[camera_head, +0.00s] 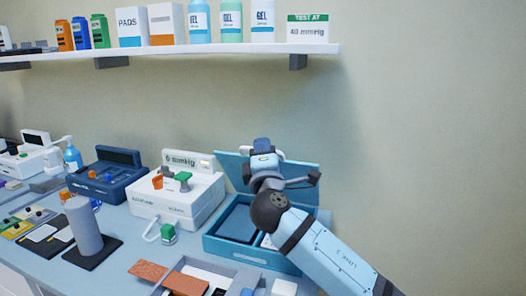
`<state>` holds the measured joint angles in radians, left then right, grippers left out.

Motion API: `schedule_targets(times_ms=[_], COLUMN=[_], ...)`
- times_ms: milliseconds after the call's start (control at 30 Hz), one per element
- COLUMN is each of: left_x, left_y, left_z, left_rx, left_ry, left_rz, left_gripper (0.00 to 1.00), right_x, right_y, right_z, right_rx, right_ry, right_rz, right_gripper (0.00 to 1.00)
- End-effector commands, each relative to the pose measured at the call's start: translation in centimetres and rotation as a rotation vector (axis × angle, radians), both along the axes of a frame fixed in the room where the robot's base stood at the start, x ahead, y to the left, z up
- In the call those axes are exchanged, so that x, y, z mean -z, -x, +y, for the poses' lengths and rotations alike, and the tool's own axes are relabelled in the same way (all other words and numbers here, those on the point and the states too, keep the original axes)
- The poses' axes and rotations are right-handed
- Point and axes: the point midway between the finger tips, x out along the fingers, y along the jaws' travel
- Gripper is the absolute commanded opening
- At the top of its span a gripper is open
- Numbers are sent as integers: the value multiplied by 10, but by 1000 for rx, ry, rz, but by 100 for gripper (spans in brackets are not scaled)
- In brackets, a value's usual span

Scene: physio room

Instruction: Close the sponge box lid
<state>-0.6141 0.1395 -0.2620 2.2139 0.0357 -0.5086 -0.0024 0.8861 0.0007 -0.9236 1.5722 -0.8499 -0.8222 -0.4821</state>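The sponge box (250,258) is a teal box at the right end of the counter. Its lighter teal lid (232,168) stands raised at the back, leaning toward the wall. A dark blue block (238,222) lies inside the left part of the box. My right gripper (284,164) is in front of the raised lid and above the open box, hiding part of both. I cannot tell whether it touches the lid, and its fingertips do not show clearly. My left gripper is not in view.
A white device (178,204) with a gauge sign stands left of the box, with a dark blue device (102,180) beyond it. A grey cylinder (82,226) stands on a dark mat. An open tray (203,268) lies in front. A loaded shelf (180,50) runs above.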

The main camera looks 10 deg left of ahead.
Motion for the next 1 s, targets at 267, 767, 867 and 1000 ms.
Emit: schedule_targets(times_ms=[267, 767, 867, 1000], left_x=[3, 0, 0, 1], left_y=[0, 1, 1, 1], left_z=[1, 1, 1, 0], left_rx=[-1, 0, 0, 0], left_ry=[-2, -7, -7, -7], left_rz=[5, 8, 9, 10], left_gripper=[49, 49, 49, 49], right_x=[2, 37, 42, 47], right_y=[3, 92, 107, 121], right_z=[-1, -21, -25, -28], right_rx=[-1, -1, 0, -1], right_ry=[0, -1, -1, 0], right_rz=[1, 3, 2, 1], right_gripper=[21, 21, 21, 21])
